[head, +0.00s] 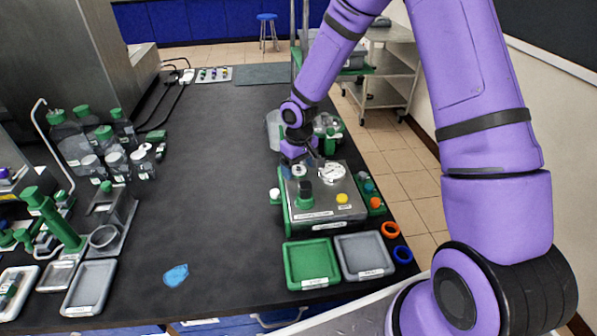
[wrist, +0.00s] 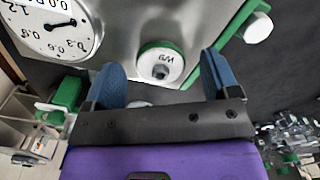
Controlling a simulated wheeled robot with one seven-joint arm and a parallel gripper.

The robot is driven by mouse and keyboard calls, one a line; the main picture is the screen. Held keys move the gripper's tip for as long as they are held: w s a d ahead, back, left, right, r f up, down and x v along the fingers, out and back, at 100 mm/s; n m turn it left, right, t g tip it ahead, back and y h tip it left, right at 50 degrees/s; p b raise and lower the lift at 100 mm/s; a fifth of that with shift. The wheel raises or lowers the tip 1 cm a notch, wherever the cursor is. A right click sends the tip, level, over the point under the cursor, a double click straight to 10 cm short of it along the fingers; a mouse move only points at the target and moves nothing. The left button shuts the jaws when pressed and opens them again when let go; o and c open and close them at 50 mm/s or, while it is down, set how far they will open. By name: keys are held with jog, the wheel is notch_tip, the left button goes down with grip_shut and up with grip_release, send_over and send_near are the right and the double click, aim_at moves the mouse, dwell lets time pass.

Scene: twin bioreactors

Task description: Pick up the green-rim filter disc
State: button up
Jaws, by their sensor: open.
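The green-rim filter disc (wrist: 160,64) is round and white-faced, with a small dark centre and dark lettering. It sits at the metal top of the bench device, and in the head view a small white disc (head: 299,170) shows there just below my gripper (head: 312,158). In the wrist view my gripper (wrist: 160,78) is open, with one blue finger to each side of the disc. The disc appears ahead of and between the fingers, not held. I cannot tell how far the fingertips are from it.
A round dial gauge (wrist: 52,22) stands close left of the disc. A white knob (wrist: 258,27) on a green bracket is to the right. Green (head: 311,264) and grey (head: 364,256) trays lie in front. The bench middle is mostly clear.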

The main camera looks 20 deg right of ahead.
aim_at(299, 168)
jog(key=c, duration=1)
jog(key=shift+r, duration=6.5)
